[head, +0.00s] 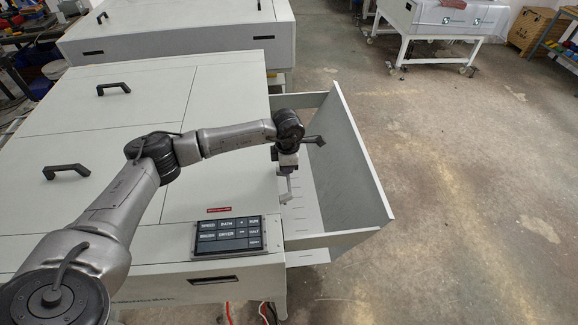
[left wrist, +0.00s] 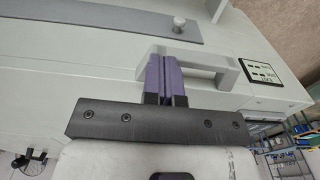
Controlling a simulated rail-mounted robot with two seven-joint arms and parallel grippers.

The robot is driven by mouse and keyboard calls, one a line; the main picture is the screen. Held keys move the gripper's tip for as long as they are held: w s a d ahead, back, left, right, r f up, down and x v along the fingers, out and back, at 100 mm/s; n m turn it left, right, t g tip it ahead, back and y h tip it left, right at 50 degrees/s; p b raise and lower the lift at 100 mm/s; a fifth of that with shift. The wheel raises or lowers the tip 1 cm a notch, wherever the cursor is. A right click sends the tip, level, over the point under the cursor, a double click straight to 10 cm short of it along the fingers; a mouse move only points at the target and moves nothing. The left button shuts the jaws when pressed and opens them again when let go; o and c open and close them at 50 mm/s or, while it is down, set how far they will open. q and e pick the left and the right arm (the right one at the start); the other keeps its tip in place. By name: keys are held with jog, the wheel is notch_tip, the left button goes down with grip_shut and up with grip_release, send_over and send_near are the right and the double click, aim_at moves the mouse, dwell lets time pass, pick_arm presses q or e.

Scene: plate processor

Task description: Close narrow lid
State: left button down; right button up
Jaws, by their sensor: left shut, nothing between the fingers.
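The plate processor (head: 225,185) has a tall grey panel (head: 347,150) standing raised and tilted outward at its right end, which looks like the narrow lid, open. My left gripper (head: 286,178) points down at the machine's right edge, left of the panel and apart from its main face. In the left wrist view its purple fingers (left wrist: 165,75) are shut with nothing between them. A pale handle-like bar (left wrist: 200,62) lies just beyond and beside the fingers; I cannot tell whether they touch it. My right gripper is out of view.
Wide lids with black handles (head: 67,171) cover the machine's top. A button panel (head: 228,236) sits at its front right corner. An open bay with pale slotted strips (head: 303,212) lies between the machine's top and the panel. Clear floor (head: 450,180) lies to the right.

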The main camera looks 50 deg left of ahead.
pick_arm(q)
jog(key=shift+s+a+f, duration=0.15)
jog(key=shift+a+f, duration=0.05)
jog(key=shift+f, duration=0.6)
jog(key=r+p, duration=0.3)
jog(key=r, duration=0.2)
jog(key=shift+d+r, duration=0.15)
jog(key=shift+d, duration=0.05)
notch_tip(320, 180, up, 10)
jog(key=b, duration=0.1)
jog(key=shift+w+r, duration=0.15)
jog(key=shift+w, duration=0.05)
jog(key=shift+r, duration=0.1)
